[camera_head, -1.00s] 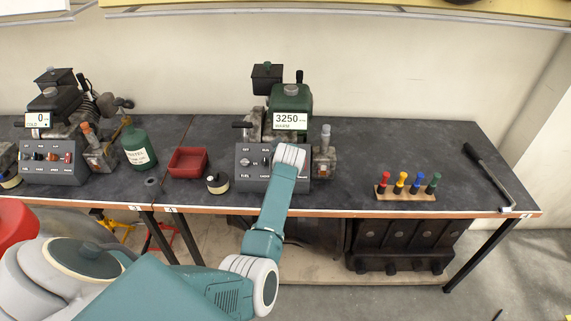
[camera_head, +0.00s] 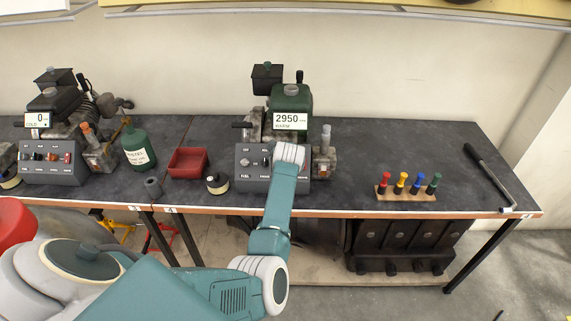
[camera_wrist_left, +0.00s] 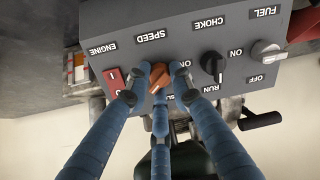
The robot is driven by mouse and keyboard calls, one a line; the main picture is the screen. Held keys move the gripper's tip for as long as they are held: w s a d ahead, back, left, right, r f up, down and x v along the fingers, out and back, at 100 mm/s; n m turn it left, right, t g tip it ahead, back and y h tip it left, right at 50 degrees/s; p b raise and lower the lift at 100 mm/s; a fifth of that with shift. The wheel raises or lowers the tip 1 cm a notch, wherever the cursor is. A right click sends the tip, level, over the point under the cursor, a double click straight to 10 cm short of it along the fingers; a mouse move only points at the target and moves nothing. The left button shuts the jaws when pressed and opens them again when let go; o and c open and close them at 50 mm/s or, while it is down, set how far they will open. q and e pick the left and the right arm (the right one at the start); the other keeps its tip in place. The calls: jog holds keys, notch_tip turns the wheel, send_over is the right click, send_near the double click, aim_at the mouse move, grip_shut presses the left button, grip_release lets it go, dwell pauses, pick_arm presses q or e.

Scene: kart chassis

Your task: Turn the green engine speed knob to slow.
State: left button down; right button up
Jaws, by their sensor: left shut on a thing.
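The green engine (camera_head: 291,97) stands on the bench, with a display (camera_head: 290,121) reading 2950 and WARM. Its grey control panel (camera_head: 246,170) is in front, partly covered by my left arm. In the left wrist view the panel appears upside down, and the orange speed knob (camera_wrist_left: 157,76) sits by the SPEED label. My left gripper (camera_wrist_left: 159,96) has its blue fingers around this knob, shut on it. The fingers hide part of the knob's scale, so its exact pointer position is unclear. My right gripper is not in view.
Beside the speed knob are a red engine switch (camera_wrist_left: 114,80), a black choke knob (camera_wrist_left: 212,65) and a grey fuel knob (camera_wrist_left: 266,50). A red tray (camera_head: 188,162) lies left of the panel.

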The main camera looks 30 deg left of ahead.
pick_arm(q)
jog(key=n, duration=0.6)
jog(key=shift+b, duration=0.35)
jog(key=n, duration=0.3)
jog(key=shift+n+h, duration=0.3)
jog(key=shift+n, duration=1.1)
jog(key=shift+s+f, duration=0.1)
jog(key=shift+f, duration=0.05)
jog(key=c, duration=1.5)
grip_release()
jog(key=shift+d, duration=0.1)
